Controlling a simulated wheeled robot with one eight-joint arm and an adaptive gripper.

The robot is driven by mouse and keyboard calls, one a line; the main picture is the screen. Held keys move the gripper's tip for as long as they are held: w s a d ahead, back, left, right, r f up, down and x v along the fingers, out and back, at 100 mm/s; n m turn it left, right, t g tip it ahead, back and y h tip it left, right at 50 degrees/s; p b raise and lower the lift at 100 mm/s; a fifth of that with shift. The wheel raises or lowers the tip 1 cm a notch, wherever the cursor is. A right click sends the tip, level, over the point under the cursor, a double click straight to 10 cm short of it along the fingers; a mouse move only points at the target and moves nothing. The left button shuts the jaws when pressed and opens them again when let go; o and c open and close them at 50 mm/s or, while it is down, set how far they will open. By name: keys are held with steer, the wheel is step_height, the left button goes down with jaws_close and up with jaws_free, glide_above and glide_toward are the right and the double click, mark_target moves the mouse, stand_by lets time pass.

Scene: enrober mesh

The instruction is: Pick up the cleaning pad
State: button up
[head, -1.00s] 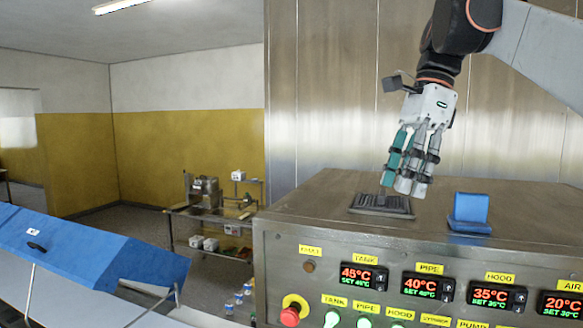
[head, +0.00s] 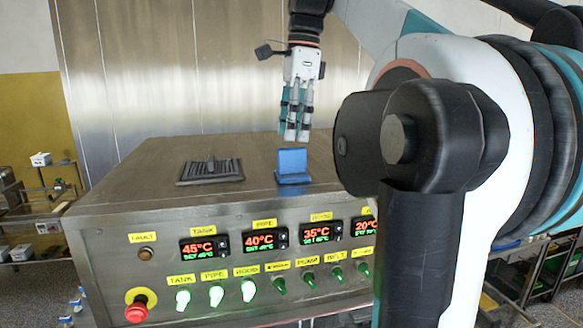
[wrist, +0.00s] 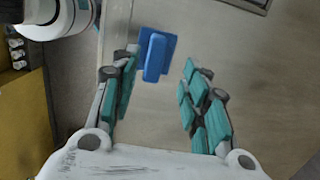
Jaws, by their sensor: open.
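The cleaning pad, which I take to be the blue piece (head: 293,167), sits on the steel machine top near its front edge. It has a flat base and an upright blue block. In the wrist view the blue pad (wrist: 157,54) lies ahead, between the lines of the two finger sides and nearer the left one. My gripper (head: 295,135) points down just above and behind the pad in the head view. Its fingers are spread apart, and nothing is held between them. Contact with the pad cannot be seen.
A dark ribbed mesh (head: 211,171) with a raised handle lies left of the pad on the machine top (head: 150,190). Displays, switches and a red emergency button (head: 137,312) line the front panel. A steel wall (head: 180,80) stands behind. My arm fills the right side.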

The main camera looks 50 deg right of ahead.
mark_target(293, 148)
steer(key=shift+f, duration=0.65)
steer(key=shift+s+a+f+p, duration=0.2)
steer(key=shift+f+p, duration=0.1)
steer(key=shift+f, duration=0.65)
steer(key=shift+s+a+f+p, duration=0.15)
steer(key=shift+f+p, duration=0.15)
steer(key=shift+f, duration=0.65)
steer(key=shift+w+f, duration=0.2)
steer(key=shift+f, duration=0.6)
jaws_close()
